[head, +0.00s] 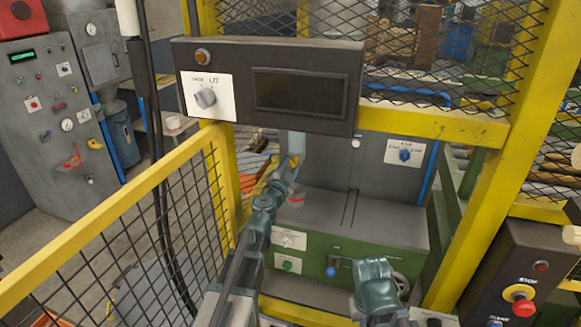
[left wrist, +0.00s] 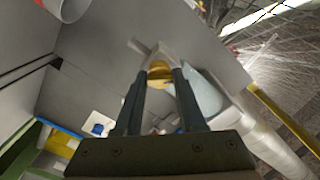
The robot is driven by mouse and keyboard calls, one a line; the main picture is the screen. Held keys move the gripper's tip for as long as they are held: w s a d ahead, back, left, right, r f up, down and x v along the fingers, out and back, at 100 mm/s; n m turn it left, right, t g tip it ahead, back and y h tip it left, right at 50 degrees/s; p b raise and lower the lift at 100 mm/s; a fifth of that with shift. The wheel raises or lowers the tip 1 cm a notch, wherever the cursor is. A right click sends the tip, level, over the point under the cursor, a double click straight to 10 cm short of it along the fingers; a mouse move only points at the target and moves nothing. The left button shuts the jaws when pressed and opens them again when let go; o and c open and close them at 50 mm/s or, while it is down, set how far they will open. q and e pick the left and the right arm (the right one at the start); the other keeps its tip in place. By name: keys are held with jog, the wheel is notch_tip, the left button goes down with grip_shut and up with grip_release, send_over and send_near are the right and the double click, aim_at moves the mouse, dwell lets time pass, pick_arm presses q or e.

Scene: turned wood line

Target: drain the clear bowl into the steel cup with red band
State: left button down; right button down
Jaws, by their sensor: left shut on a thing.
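My left gripper (head: 292,172) is shut on a yellow part, which also shows between the fingers in the left wrist view (left wrist: 159,75). A pale bluish, see-through body, which looks like the clear bowl (head: 297,143), stands just above the fingers. In the left wrist view the bowl (left wrist: 204,95) shows partly behind the right finger. I cannot tell its tilt or see its contents. The steel cup with red band (head: 296,197) stands on the grey machine bed, below the bowl and apart from it. A pale cup (left wrist: 66,8) is cut off in the left wrist view.
A dark display box (head: 270,85) hangs just above the bowl. The grey machine bed (head: 375,225) is clear to the cup's right. A yellow mesh fence (head: 120,215) stands at the left and a yellow post (head: 490,160) at the right. My right arm is low at front.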

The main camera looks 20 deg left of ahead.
pick_arm(q)
jog(key=shift+m, duration=0.3)
jog(key=m, duration=1.7)
jog(key=shift+s, duration=0.1)
jog(key=shift+m, duration=0.3)
dwell(0.4)
jog(key=c, duration=0.5)
grip_release()
